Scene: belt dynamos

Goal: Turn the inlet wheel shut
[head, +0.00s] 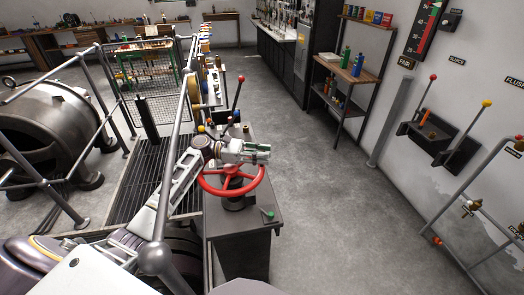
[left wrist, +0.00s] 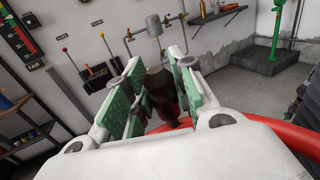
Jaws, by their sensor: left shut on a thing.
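The inlet wheel, a red spoked handwheel (head: 232,195), lies flat on a dark post on top of a grey cabinet in the head view. Part of its red rim (left wrist: 295,138) shows at the right of the left wrist view. My left gripper (head: 258,153) reaches over the far side of the wheel. Its green-padded fingers, seen in the left wrist view (left wrist: 155,95), stand on both sides of a dark, reddish upright piece at the wheel and are shut on it. The exact contact is partly hidden by the gripper body. My right gripper is not in view.
A small green-knobbed lever (head: 268,214) stands at the cabinet's near right corner. A grey railing (head: 172,130) runs along the left. The floor (head: 330,200) right of the cabinet is clear.

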